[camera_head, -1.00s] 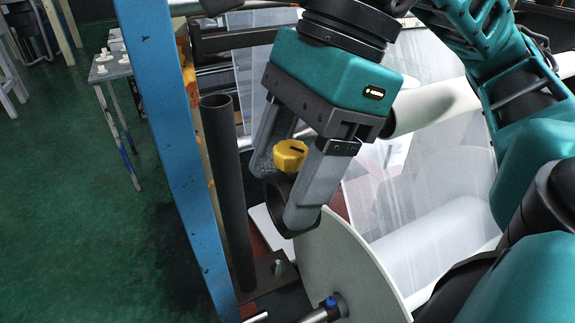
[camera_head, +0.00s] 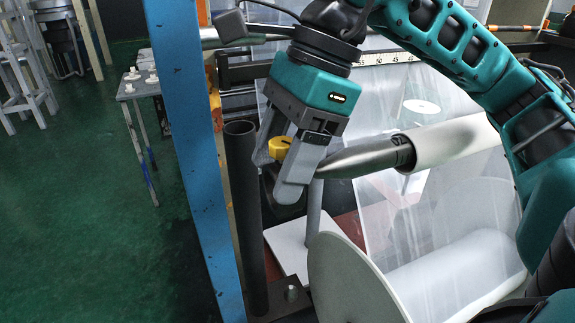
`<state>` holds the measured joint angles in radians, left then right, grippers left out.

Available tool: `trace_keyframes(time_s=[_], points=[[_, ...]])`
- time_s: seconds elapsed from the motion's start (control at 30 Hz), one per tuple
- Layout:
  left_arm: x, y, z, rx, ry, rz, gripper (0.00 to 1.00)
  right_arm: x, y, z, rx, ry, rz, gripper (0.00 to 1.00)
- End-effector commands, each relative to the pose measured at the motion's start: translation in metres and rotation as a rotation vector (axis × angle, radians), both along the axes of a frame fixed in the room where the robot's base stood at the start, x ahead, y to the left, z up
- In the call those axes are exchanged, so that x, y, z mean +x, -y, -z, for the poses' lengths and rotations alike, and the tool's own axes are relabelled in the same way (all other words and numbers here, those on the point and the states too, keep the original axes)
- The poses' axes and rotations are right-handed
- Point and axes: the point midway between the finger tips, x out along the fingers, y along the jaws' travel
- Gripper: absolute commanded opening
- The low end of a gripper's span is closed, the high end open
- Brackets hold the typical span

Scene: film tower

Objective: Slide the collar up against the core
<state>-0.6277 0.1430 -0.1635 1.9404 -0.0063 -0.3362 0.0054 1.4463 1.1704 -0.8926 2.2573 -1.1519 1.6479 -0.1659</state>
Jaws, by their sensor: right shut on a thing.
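The collar is a dark ring with a yellow knob (camera_head: 279,146). My right gripper (camera_head: 278,178) is shut on it, and the fingers hide most of the ring. A grey metal shaft (camera_head: 362,159) sticks out to the left from the white core (camera_head: 452,141). The shaft's tapered tip lies right beside the nearer finger. I cannot tell whether the collar is around the tip or just short of it. A bare length of shaft shows between the gripper and the core's end. My left gripper is not in view.
A blue upright post (camera_head: 188,150) and a dark vertical tube (camera_head: 243,210) stand left of the gripper. A large pale disc (camera_head: 350,285) is below, with translucent film (camera_head: 440,215) at right. A small table (camera_head: 140,88) stands on the open green floor (camera_head: 90,240).

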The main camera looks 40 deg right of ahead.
Motion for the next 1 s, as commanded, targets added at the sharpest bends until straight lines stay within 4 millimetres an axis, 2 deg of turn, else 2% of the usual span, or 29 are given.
trace_keyframes(time_s=[0.13, 1.0], points=[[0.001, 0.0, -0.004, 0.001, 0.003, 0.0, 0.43, 0.012, 0.004, -0.001, 0.0, 0.001, 0.001, 0.22], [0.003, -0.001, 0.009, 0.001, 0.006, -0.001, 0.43, 0.003, 0.036, 0.001, 0.001, 0.001, 0.003, 0.22]])
